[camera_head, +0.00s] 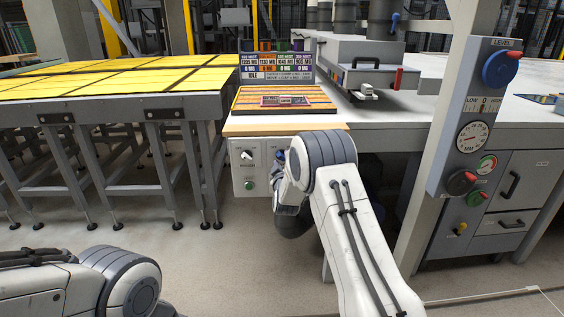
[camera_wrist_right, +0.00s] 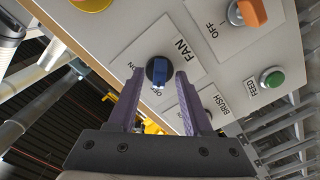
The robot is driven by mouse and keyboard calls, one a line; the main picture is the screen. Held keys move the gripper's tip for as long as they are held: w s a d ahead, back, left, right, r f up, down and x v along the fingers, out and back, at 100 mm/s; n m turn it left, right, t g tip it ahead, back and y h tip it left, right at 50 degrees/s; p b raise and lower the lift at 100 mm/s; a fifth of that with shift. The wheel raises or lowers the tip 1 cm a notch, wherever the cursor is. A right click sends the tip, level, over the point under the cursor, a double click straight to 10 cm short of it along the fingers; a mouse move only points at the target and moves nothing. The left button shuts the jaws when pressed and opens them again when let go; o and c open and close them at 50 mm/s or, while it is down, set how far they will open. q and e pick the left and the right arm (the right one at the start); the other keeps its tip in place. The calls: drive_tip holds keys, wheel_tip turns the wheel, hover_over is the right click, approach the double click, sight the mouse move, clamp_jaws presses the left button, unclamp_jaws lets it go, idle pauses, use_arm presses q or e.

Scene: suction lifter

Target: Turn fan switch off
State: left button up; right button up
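The fan switch (camera_wrist_right: 158,72) is a dark round knob with a blue handle on a white plate marked FAN, ON and OFF. I cannot tell for sure which mark it points to. In the head view the blue knob (camera_head: 280,155) shows just left of my right wrist. My right gripper (camera_wrist_right: 160,73) is open, with one finger on each side of the knob; I cannot tell whether they touch it. In the head view my own arm hides most of this gripper. My left gripper is out of view; only my left arm shows at the lower left.
Beside the fan switch are an orange-handled switch (camera_wrist_right: 247,12), a green FEED button (camera_wrist_right: 272,78) and a partly hidden BRUSH switch. The panel (camera_head: 240,172) sits under the wooden table edge (camera_head: 262,128). A grey post with knobs (camera_head: 470,120) stands at the right.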

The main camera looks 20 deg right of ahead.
drive_tip(key=v, duration=1)
drive_tip(key=shift+s, duration=0.25)
drive_tip(key=shift+a, duration=0.1)
drive_tip(key=s+a+g+y, duration=0.2)
drive_tip(key=a+y, duration=0.1)
drive_tip(key=a, duration=0.3)
drive_tip(key=s+a+g+y, duration=0.1)
drive_tip(key=s+a+y, duration=0.1)
drive_tip(key=a, duration=0.4)
drive_tip(key=s+a+f+g+y, duration=0.1)
drive_tip(key=s+a+g, duration=0.25)
drive_tip(key=s, duration=0.45)
drive_tip(key=s+a+n+g+y, duration=0.1)
drive_tip(key=s+a+g, duration=0.2)
drive_tip(key=s+a, duration=0.35)
drive_tip(key=s+a+f+g+y, duration=0.1)
drive_tip(key=s+a+g, duration=0.15)
drive_tip(key=s, duration=0.75)
drive_tip(key=s+d+g+h, duration=0.1)
drive_tip(key=s+d+g, duration=0.15)
drive_tip(key=s, duration=0.45)
drive_tip(key=s+d+g+h, duration=0.1)
drive_tip(key=s+g, duration=0.2)
drive_tip(key=s, duration=0.5)
wheel_tip(320, 180, up, 18)
drive_tip(key=p, duration=1.7)
drive_tip(key=shift+s+d, duration=0.4)
drive_tip(key=shift+d, duration=0.1)
